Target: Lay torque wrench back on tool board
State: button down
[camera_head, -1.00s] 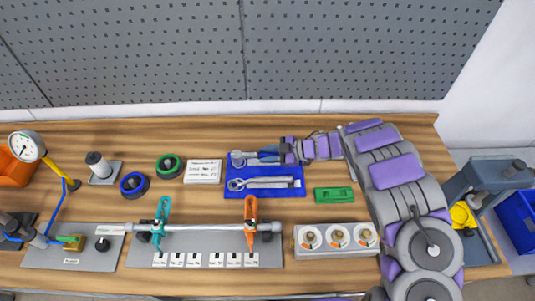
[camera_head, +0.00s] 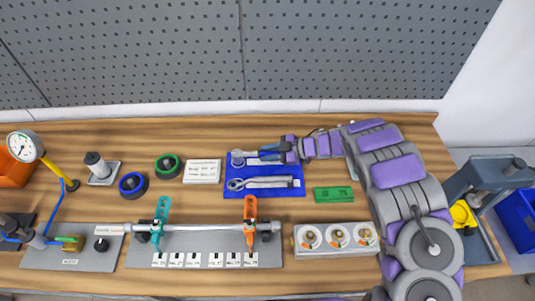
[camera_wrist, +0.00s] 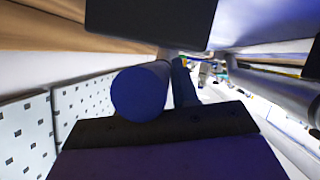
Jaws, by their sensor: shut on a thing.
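The torque wrench has a blue handle (camera_head: 268,151) and a grey head (camera_head: 237,158). It lies lengthwise over the upper part of the blue tool board (camera_head: 232,194), its head toward the left. My gripper (camera_head: 287,151) is shut on the right end of the blue handle, at the board's upper right corner. In the wrist view the round blue handle end (camera_wrist: 140,92) shows between the dark jaws. A pale strip of the board's marking shows just below the wrench. I cannot tell whether the wrench touches the board.
A silver spanner (camera_head: 268,183) lies on the board's lower half. A green block (camera_head: 333,194) is to the right and a white card (camera_head: 202,171) to the left. A clamped metal rod (camera_head: 205,228) and a three-dial box (camera_head: 337,240) stand in front. A pegboard wall (camera_head: 240,50) rises behind.

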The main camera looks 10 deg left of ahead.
jog(key=shift+f+b, duration=0.3)
jog(key=shift+f, duration=0.05)
dwell(0.4)
jog(key=c, duration=0.8)
grip_release()
jog(key=shift+d, duration=0.1)
jog(key=p+v, duration=0.1)
jog(key=v, duration=1.6)
jog(key=shift+d+p, duration=0.2)
jog(key=shift+p, duration=0.2)
